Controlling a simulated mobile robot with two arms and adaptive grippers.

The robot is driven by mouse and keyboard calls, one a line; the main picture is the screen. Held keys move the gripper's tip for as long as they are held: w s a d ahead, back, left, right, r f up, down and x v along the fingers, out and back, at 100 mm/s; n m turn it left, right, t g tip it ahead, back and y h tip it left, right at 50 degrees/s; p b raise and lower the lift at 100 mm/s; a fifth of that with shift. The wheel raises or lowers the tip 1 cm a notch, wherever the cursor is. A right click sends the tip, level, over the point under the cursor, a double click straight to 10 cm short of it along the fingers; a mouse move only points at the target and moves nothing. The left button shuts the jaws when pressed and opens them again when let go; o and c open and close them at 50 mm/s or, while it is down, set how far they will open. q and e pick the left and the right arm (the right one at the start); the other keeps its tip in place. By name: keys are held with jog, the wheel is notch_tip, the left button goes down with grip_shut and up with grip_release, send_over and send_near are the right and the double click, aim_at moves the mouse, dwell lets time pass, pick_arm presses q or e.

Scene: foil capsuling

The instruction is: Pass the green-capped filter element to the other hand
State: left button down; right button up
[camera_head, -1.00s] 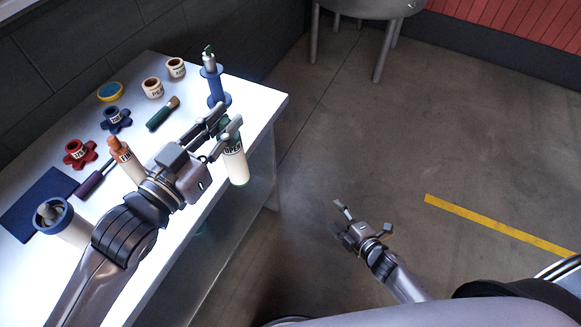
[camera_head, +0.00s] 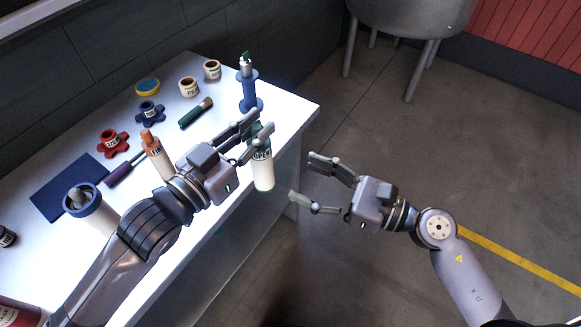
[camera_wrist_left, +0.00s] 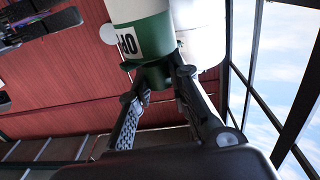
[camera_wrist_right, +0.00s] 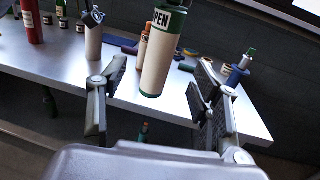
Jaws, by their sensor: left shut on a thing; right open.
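The filter element (camera_head: 263,174) is a white cylinder with a green cap band marked OPEN. My left gripper (camera_head: 256,136) is shut on its green top end and holds it upright just off the table's front edge. In the left wrist view the green part (camera_wrist_left: 150,38) sits at the fingertips. My right gripper (camera_head: 305,180) is open and empty, to the right of the filter element, its fingers pointing at it with a gap between. In the right wrist view the white body (camera_wrist_right: 160,66) appears ahead, between the spread fingers.
The white table (camera_head: 215,235) carries a blue spool-like stand (camera_head: 249,92), an orange-topped bottle (camera_head: 155,155), a red knob (camera_head: 112,142), a blue knob (camera_head: 150,112), a blue mat (camera_head: 66,188) and a blue-rimmed cup (camera_head: 84,200). A grey chair (camera_head: 415,25) stands far back. Floor right of the table is clear.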

aim_at(271, 164)
jog(key=x, duration=1.1)
jog(key=shift+w+a, duration=0.1)
jog(key=shift+w, duration=0.05)
jog(key=shift+c, duration=0.3)
jog(key=c, duration=1.2)
pick_arm(q)
jog(key=c, duration=1.4)
grip_release()
pick_arm(e)
jog(key=shift+c, duration=0.3)
